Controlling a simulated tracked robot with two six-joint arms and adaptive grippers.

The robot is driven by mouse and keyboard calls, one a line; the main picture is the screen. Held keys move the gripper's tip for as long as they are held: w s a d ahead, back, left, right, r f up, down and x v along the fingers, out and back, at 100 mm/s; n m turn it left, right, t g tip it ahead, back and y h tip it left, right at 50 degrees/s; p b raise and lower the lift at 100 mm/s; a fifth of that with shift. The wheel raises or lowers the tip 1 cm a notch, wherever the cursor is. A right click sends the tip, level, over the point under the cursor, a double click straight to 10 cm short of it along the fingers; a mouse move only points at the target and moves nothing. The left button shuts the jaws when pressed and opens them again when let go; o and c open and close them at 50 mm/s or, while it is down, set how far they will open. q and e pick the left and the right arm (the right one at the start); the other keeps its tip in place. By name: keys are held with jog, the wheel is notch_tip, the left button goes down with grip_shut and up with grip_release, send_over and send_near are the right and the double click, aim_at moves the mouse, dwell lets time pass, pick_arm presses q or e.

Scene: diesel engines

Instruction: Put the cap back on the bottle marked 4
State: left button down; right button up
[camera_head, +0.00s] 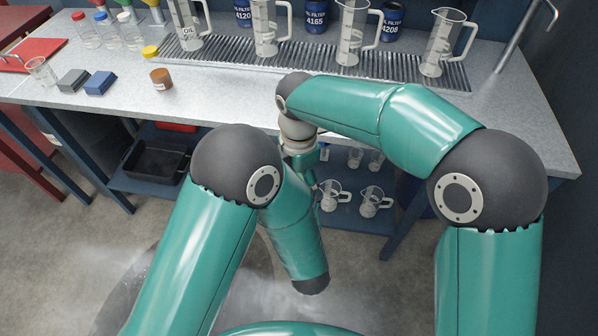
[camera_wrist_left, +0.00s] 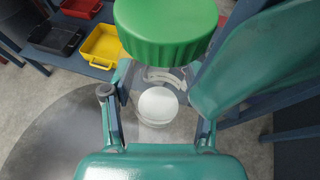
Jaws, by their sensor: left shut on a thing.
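In the left wrist view a large green ribbed cap (camera_wrist_left: 165,30) is close to the camera. Below it, a clear bottle (camera_wrist_left: 157,106) with a pale, rounded part shows between the fingers of my left gripper (camera_wrist_left: 156,122), which is shut on it. I cannot tell whether the cap sits on the bottle or is held above it. No number is readable. In the head view my left gripper is hidden behind my arms. My right gripper (camera_head: 305,165) is partly visible in front of the bench edge; its fingers are not clear.
On the bench (camera_head: 220,100) are an open amber jar (camera_head: 161,79), a yellow cap (camera_head: 150,51) and two small blocks (camera_head: 99,83). Capped bottles stand at the back left and jugs (camera_head: 356,35) on a grate. Trays (camera_wrist_left: 103,45) and beakers sit on the lower shelf.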

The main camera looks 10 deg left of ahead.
jog(key=c, duration=1.3)
